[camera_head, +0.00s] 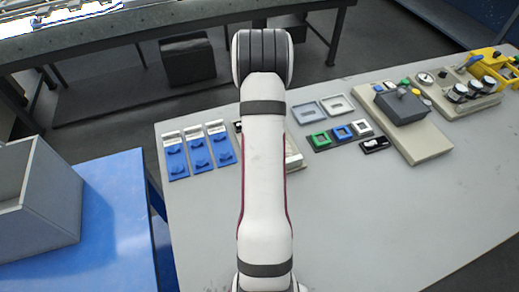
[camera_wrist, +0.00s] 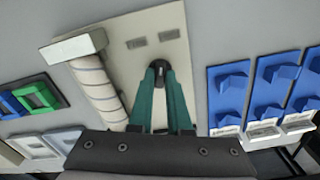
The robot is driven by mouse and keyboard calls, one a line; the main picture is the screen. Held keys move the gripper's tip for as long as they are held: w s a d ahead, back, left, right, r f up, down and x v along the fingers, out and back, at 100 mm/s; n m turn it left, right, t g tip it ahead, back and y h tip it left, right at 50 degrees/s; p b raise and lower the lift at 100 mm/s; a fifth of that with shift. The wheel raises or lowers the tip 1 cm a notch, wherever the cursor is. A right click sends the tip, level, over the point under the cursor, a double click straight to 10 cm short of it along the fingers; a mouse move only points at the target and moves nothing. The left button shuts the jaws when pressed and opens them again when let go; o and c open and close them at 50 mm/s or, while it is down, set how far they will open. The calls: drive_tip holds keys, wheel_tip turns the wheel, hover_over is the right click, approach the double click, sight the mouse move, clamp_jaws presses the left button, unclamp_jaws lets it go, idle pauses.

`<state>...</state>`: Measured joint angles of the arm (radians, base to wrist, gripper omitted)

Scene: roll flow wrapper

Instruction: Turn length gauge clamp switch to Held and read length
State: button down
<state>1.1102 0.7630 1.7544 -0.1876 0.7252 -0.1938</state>
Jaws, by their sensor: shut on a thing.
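A small dark round knob (camera_wrist: 161,65), apparently the clamp switch, sits on the panel. My gripper (camera_wrist: 161,74) has teal fingers, closed together on this knob. The fingers hide part of the knob, and its setting cannot be told. No length reading is legible.
Blue switch blocks (camera_head: 198,152) stand close to one side of the gauge. Green, blue and white square frames (camera_head: 342,133) lie on the other side. A grey control box (camera_head: 403,106) on a beige base stands farther right. The table front (camera_head: 390,230) is clear.

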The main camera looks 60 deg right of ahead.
drive_tip(key=shift+m, duration=1.1)
drive_tip(key=c, duration=0.9)
unclamp_jaws()
drive_tip(key=shift+o, duration=0.2)
wheel_tip(320, 180, up, 16)
